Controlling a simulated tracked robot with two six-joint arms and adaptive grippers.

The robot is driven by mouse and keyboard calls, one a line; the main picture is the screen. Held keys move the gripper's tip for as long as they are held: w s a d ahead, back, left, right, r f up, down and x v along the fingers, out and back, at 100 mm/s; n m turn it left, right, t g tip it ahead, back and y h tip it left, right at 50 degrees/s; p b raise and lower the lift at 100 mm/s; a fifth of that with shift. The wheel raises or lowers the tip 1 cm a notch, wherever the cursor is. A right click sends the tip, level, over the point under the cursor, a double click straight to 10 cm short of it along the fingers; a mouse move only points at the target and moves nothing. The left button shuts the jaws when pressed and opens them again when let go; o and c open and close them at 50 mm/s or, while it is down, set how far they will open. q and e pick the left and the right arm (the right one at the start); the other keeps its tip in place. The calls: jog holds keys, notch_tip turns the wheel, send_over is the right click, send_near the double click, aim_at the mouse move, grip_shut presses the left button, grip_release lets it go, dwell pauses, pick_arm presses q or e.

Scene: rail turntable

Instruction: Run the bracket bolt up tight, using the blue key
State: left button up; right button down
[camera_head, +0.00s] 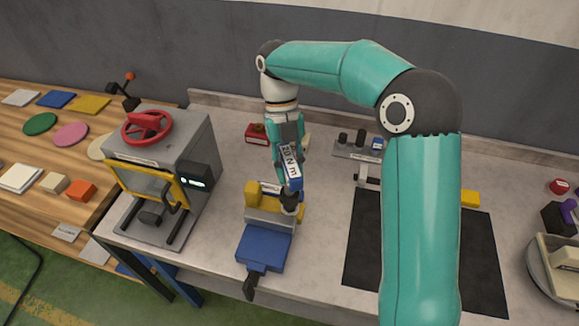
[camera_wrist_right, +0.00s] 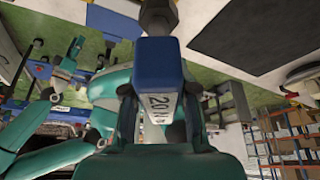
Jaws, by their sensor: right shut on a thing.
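The blue key (camera_head: 293,180), a blue block with a white "20 N m" label and a dark socket end, is held upright in my right gripper (camera_head: 285,160). It also shows in the right wrist view (camera_wrist_right: 160,65), between the two fingers. Its dark lower end comes down at the yellow bracket (camera_head: 252,192), which is clamped in the blue vise (camera_head: 263,248). The bolt is hidden under the key's end, so I cannot tell whether the socket is seated on it. My left gripper does not show in the head view.
A grey press with a red handwheel (camera_head: 147,127) and yellow guard stands left of the vise. A black mat (camera_head: 365,235) lies to the right, partly behind my right arm. A grey holder (camera_head: 355,150) with dark key ends and a red block (camera_head: 256,133) stand behind.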

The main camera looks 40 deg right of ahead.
jog(key=shift+f, duration=0.6)
dwell(0.7)
jog(key=shift+f+b, duration=0.7)
jog(key=shift+f, duration=0.2)
dwell(0.4)
jog(key=m, duration=0.2)
jog(key=m+y, duration=0.1)
jog(key=m, duration=0.1)
jog(key=shift+d+t+y+b, duration=0.1)
jog(key=shift+t+y+b, duration=0.2)
jog(key=shift+t, duration=0.1)
jog(key=shift+m, duration=0.6)
